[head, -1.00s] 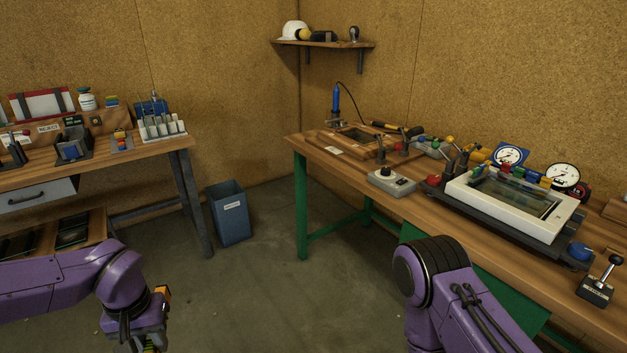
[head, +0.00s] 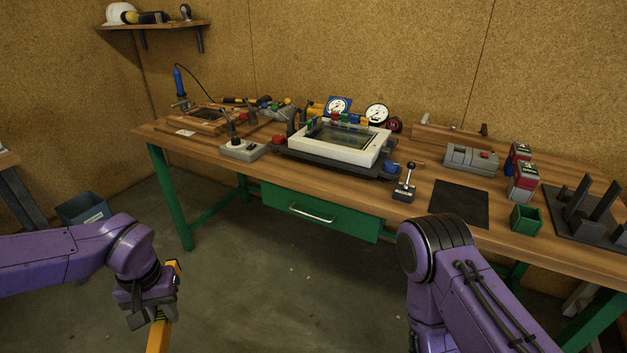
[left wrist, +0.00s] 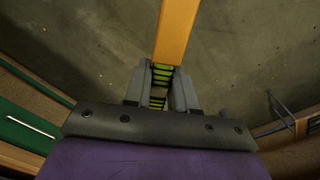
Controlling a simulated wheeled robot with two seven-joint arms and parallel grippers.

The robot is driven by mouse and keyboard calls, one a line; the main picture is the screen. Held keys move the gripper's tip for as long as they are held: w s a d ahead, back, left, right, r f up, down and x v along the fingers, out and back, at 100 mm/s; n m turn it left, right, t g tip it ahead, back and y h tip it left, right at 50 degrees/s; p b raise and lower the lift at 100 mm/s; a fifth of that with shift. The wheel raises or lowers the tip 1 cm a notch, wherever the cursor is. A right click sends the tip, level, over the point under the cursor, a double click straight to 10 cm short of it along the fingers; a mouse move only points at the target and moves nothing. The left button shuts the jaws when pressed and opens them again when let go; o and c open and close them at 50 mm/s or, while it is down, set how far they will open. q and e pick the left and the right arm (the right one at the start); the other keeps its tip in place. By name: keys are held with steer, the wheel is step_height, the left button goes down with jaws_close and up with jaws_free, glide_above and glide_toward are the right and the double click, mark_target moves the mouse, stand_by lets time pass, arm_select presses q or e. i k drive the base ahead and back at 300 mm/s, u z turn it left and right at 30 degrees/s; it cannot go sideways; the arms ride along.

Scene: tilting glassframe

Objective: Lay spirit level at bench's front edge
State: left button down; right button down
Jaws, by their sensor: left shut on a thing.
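My left gripper (head: 150,303) is shut on an orange spirit level (head: 158,338) and holds it above the open floor, in front of the bench's left part. In the left wrist view the level (left wrist: 175,32) sticks out between the fingers (left wrist: 162,85), with green-and-black striped parts between them. In the head view the level's lower end runs out of the picture. The bench (head: 228,176) has a wooden top on green legs, and its front edge is apart from the level. My right arm shows at the lower right of the head view, but its gripper is out of view.
Near the bench's front stand a grey box with a knob (head: 242,150), a white-framed glass fixture (head: 340,148), a joystick box (head: 405,186), a dark mat (head: 460,204) and a green bin (head: 525,220). A drawer (head: 320,212) hangs below. A blue-grey bin (head: 84,209) stands on the floor.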

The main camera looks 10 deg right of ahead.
mark_target(315, 179)
steer(key=z, duration=0.75)
steer(key=i, duration=0.45)
